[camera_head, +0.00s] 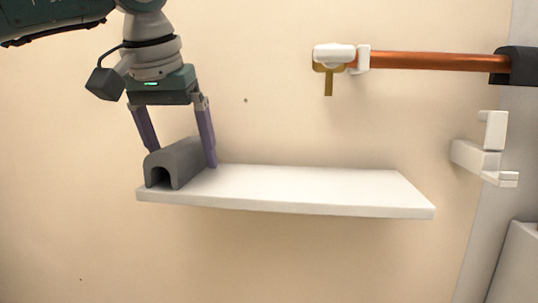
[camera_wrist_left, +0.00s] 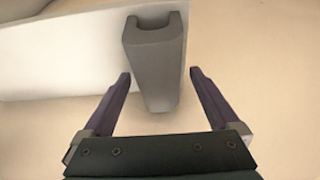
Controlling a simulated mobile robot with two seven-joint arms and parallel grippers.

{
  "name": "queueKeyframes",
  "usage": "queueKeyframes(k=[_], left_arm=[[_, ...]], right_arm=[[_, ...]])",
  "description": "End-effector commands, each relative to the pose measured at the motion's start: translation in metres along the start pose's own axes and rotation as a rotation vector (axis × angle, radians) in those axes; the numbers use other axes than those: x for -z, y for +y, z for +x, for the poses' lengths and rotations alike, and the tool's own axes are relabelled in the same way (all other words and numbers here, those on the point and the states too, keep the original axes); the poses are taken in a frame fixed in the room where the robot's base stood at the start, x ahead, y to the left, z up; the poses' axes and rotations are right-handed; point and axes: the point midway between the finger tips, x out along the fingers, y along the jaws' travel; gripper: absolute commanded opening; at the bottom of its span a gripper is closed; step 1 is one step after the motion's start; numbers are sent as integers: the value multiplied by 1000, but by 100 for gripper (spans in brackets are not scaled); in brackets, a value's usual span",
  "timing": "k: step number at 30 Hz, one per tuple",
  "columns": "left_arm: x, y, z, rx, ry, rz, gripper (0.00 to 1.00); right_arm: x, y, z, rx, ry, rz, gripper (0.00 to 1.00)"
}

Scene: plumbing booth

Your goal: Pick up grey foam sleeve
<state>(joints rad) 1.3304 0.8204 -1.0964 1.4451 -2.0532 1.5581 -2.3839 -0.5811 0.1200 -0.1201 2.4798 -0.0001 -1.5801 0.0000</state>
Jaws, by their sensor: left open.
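The grey foam sleeve (camera_head: 177,163) lies at the left end of the white shelf (camera_head: 300,187), its channel opening facing the front. My left gripper (camera_head: 183,159) is above it, pointing down, with its purple fingers open and spread to either side of the sleeve. In the left wrist view the sleeve (camera_wrist_left: 153,60) runs lengthwise between the two fingertips (camera_wrist_left: 160,75), with a gap visible on both sides. The fingers do not appear to grip it. My right gripper is not in view.
A copper pipe (camera_head: 430,61) with a white fitting (camera_head: 334,54) and a brass piece (camera_head: 328,82) is on the wall at upper right. A white bracket (camera_head: 484,157) is at the right. The middle and right of the shelf are bare.

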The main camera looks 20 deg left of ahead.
Motion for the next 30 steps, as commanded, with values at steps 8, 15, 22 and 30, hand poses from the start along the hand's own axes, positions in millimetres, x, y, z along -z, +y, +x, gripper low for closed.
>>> queueKeyframes(k=[8,15,22,30], left_arm=[[-1,0,2,0,0,0,95],[-1,0,2,0,0,0,85],[-1,0,2,0,0,0,59],[-1,0,2,0,0,0,29]], right_arm=[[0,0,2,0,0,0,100],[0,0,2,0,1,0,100],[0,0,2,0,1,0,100],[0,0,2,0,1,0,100]])
